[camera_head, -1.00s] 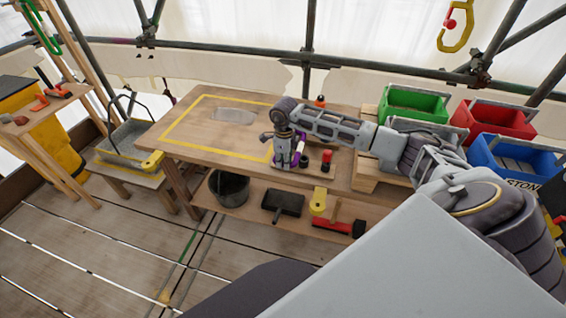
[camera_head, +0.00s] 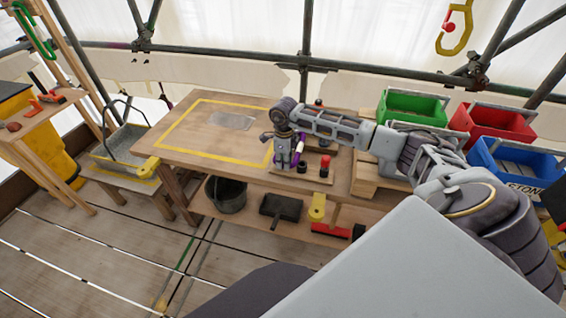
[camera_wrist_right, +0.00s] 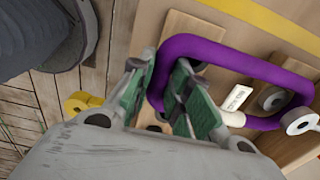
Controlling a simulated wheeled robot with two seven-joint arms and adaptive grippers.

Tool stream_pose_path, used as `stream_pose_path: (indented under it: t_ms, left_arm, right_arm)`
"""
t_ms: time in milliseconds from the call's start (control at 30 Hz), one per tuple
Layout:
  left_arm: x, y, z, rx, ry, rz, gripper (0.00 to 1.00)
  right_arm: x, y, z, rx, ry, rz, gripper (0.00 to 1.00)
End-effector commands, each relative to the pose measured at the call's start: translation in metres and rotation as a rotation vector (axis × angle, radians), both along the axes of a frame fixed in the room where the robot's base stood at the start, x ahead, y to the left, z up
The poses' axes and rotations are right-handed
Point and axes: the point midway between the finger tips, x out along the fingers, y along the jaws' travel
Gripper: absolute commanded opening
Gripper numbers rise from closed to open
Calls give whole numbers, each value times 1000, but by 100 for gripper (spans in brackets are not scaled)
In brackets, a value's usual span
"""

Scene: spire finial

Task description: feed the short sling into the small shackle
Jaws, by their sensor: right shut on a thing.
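The short sling, a purple loop with a white label sleeve, shows large in the right wrist view (camera_wrist_right: 215,45). My right gripper (camera_wrist_right: 160,82) is shut on the left side of the loop, its green-padded fingers on either side of the purple band. In the head view the gripper (camera_head: 284,158) points down over the right part of the workbench, with a bit of purple beside it. Grey ring-shaped metal parts (camera_wrist_right: 300,121) lie near the right end of the loop; I cannot tell whether they belong to the small shackle. My left gripper is out of view.
The workbench (camera_head: 185,150) has a yellow-outlined area with a grey plate (camera_head: 232,121). A red-topped post (camera_head: 325,163) stands close right of the gripper. Green (camera_head: 410,106), red (camera_head: 495,122) and blue (camera_head: 515,158) bins stand at right. A bucket (camera_head: 229,195) sits on the lower shelf.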

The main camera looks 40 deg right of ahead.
Motion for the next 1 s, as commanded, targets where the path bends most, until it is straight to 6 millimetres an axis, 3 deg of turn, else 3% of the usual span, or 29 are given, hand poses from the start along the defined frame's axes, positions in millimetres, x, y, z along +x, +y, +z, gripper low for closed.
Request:
stream_pose_path:
  t_ms: [967,1000]
  left_arm:
    - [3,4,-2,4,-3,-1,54]
    - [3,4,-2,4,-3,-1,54]
  right_arm:
    - [1,-9,0,0,-1,-3,0]
    - [1,-9,0,0,-1,-3,24]
